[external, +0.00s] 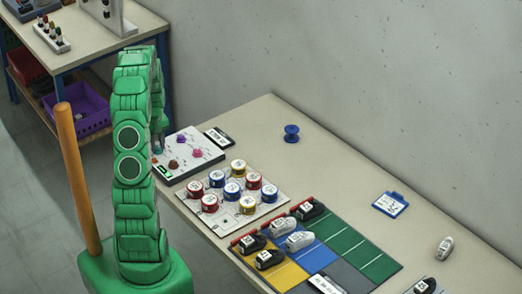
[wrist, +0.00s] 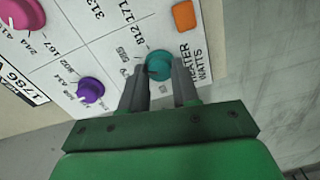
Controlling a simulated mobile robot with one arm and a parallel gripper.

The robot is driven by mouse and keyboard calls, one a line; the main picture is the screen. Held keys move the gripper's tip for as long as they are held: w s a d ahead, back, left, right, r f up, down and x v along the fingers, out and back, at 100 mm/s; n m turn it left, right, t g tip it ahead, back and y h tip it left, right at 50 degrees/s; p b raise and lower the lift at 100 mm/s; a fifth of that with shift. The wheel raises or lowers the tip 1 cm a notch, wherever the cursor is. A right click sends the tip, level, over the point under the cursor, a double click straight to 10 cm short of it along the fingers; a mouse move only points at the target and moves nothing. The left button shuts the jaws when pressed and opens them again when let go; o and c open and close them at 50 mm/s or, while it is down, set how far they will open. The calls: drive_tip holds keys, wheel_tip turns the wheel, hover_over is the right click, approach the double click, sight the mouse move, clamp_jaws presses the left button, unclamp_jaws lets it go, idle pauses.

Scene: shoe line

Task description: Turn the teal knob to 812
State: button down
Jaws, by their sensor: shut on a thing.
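The teal knob (wrist: 159,64) sits on a white panel in the wrist view, beside printed numbers that include 812 (wrist: 138,37). My gripper (wrist: 160,78) has one finger on each side of the knob and is shut on it. A pale mark shows on the knob's left side, but I cannot tell exactly which number it points at.
A purple knob (wrist: 90,90), a pink knob (wrist: 22,12) and an orange square (wrist: 184,16) are on the same panel. A board with several round tins (external: 246,222) and colored lanes with shoes (external: 344,238) lie nearby. A blue spool (external: 291,133) stands farther back.

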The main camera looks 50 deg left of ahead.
sight(157, 147)
drive_tip(key=m, duration=0.5)
drive_tip(key=shift+w+m, duration=0.1)
drive_tip(key=shift+m, duration=0.2)
drive_tip(key=m, duration=0.5)
drive_tip(key=shift+m, duration=0.3)
drive_tip(key=c, duration=0.8)
unclamp_jaws()
drive_tip(key=shift+r, duration=0.1)
wheel_tip(157, 147, up, 8)
drive_tip(key=shift+f, duration=0.2)
